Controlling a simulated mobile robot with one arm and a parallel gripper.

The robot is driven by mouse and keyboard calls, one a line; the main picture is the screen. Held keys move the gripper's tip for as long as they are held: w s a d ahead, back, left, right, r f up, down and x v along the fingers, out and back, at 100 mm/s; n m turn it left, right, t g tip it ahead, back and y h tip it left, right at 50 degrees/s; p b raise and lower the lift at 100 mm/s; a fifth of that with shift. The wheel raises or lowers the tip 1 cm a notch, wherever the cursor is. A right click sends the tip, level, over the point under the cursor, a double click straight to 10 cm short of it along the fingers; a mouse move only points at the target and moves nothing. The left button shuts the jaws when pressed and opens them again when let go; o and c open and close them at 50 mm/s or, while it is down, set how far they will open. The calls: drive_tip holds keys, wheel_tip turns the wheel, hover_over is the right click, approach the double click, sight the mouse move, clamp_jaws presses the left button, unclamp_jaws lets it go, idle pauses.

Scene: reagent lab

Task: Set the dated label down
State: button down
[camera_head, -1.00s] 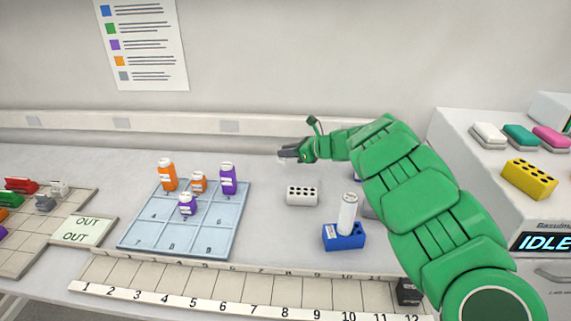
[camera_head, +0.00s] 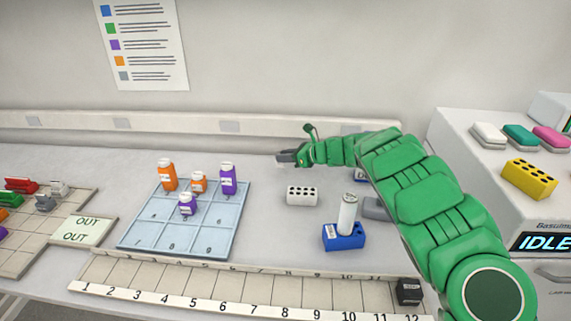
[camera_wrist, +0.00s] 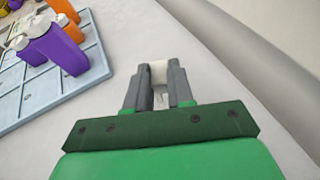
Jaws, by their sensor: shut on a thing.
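My gripper (camera_head: 284,157) is above the bench, right of the blue numbered tray, with its fingers pointing left. In the wrist view my gripper (camera_wrist: 157,80) is shut on a small white piece, which I take to be the dated label (camera_wrist: 158,70). It sits between the two grey fingertips. No writing on it can be read, and in the head view I cannot make it out.
A blue tray (camera_head: 136,238) holds orange and purple bottles. A white block with holes (camera_head: 302,195) and a blue holder (camera_head: 344,238) with a white tube (camera_head: 347,212) stand to its right. A numbered strip (camera_head: 220,302) runs along the front. Bench behind the tray is clear.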

drive_tip(key=shift+f, duration=1.45)
drive_tip(key=shift+f, duration=0.1)
drive_tip(key=c, duration=1)
unclamp_jaws()
drive_tip(key=v, duration=1.2)
drive_tip(key=shift+s, duration=0.1)
